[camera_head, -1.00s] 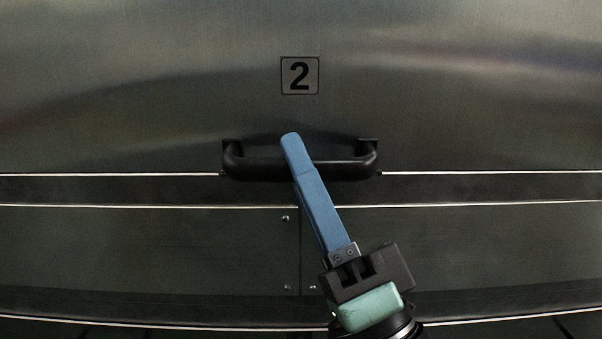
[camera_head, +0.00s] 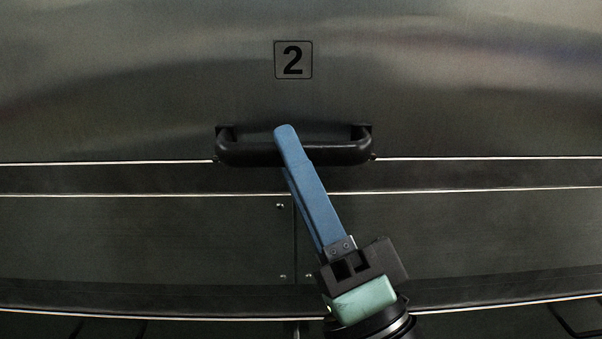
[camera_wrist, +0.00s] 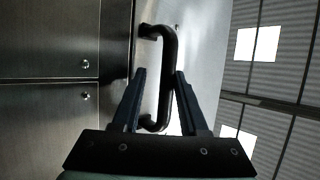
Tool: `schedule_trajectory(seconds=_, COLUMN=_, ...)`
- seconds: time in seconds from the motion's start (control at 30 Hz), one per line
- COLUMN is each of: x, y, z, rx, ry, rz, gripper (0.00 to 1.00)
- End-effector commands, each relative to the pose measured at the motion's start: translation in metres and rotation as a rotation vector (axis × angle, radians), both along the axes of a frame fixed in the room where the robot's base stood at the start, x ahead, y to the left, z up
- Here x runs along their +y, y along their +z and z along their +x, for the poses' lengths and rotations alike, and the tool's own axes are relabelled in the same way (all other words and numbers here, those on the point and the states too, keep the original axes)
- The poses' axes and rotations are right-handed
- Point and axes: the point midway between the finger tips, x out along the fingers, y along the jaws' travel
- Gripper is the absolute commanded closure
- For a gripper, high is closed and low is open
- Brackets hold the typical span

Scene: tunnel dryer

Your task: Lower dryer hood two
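Hood two (camera_head: 420,90) is a wide brushed-metal cover with a "2" plate (camera_head: 293,60). A black bar handle (camera_head: 345,151) is fixed near its lower edge. The lower edge is right above a dark strip over the front panels; I cannot tell whether a gap is left there. My gripper (camera_head: 285,135) reaches up to the handle from below, one blue finger crossing in front of the bar. In the wrist view, the fingers (camera_wrist: 161,72) stand apart on either side of the handle (camera_wrist: 170,60), with visible space on the left of the bar.
Below the hood are dark front panels (camera_head: 130,235) with small bolts, and a bright-edged ledge (camera_head: 150,306) under them. In the wrist view, a ceiling with square lights (camera_wrist: 267,44) shows at right. No loose objects are visible around the handle.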

Motion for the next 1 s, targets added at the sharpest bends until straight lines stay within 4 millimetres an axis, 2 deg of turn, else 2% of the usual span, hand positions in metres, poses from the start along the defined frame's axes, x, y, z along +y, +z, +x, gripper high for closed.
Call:
schedule_trajectory(seconds=0.27, x=-0.004, y=-0.009, z=-0.004, rx=0.007, ry=-0.003, rz=0.001, gripper=0.68)
schedule_trajectory(seconds=0.7, x=-0.038, y=-0.065, z=-0.065, rx=0.007, ry=-0.004, rz=0.001, gripper=0.68)
schedule_trajectory(seconds=1.0, x=-0.050, y=-0.081, z=-0.087, rx=0.001, ry=-0.002, rz=0.000, gripper=0.68)
